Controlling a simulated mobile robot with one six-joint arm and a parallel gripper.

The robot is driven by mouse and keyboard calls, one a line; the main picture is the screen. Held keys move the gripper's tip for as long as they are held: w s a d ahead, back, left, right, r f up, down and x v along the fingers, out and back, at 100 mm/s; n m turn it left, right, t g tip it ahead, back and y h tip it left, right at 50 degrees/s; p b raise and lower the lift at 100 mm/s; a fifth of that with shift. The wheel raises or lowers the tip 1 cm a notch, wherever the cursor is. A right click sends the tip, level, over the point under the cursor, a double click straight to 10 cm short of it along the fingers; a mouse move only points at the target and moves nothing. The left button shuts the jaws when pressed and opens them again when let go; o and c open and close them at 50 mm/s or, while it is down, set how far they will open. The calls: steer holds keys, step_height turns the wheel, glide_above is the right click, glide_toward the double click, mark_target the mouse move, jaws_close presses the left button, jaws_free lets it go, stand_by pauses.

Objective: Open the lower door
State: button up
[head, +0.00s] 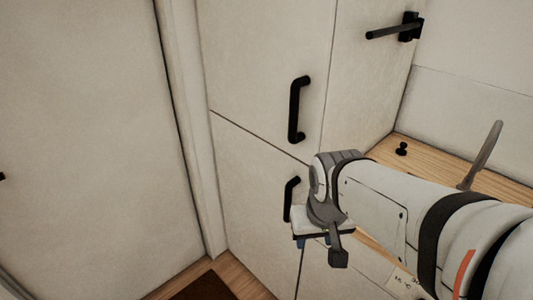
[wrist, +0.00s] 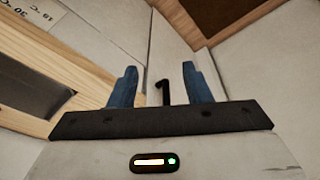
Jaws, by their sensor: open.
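The lower door (head: 250,215) is a pale cabinet panel below a diagonal seam, and it looks shut. Its black bar handle (head: 290,200) stands upright near the door's right edge, partly hidden by my gripper. My gripper (head: 313,242) is just right of and below the handle in the head view, its blue fingers mostly hidden beneath the wrist. In the wrist view my gripper (wrist: 162,68) is open, with two blue fingers apart. The dark handle (wrist: 166,91) shows between them; I cannot tell how deep it sits or whether anything touches.
The upper door (head: 265,60) has its own black handle (head: 295,110). A black lever handle (head: 395,28) is at the upper right. A wooden counter (head: 425,157) with a black knob (head: 402,149) and a grey upright piece (head: 485,155) lies right, near my arm. A dark mat (head: 205,288) lies on the floor.

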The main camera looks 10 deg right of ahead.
steer(key=w+d+m+p, duration=0.1)
steer(key=w+d+p, duration=0.1)
steer(key=w, duration=0.4)
steer(key=m+t+h+p, duration=0.1)
steer(key=m+t+p, duration=0.15)
steer(key=p, duration=0.25)
glide_above(288, 193)
steer(key=s, duration=0.2)
steer(key=shift+g, duration=0.45)
steer(key=f, duration=0.6)
steer(key=shift+a+f, duration=0.25)
steer(key=shift+f, duration=0.05)
steer(key=shift+m, duration=0.25)
steer(key=x, duration=0.8)
steer(key=shift+w+b, duration=0.15)
steer(key=shift+b, duration=0.15)
steer(key=shift+c, duration=0.2)
jaws_close()
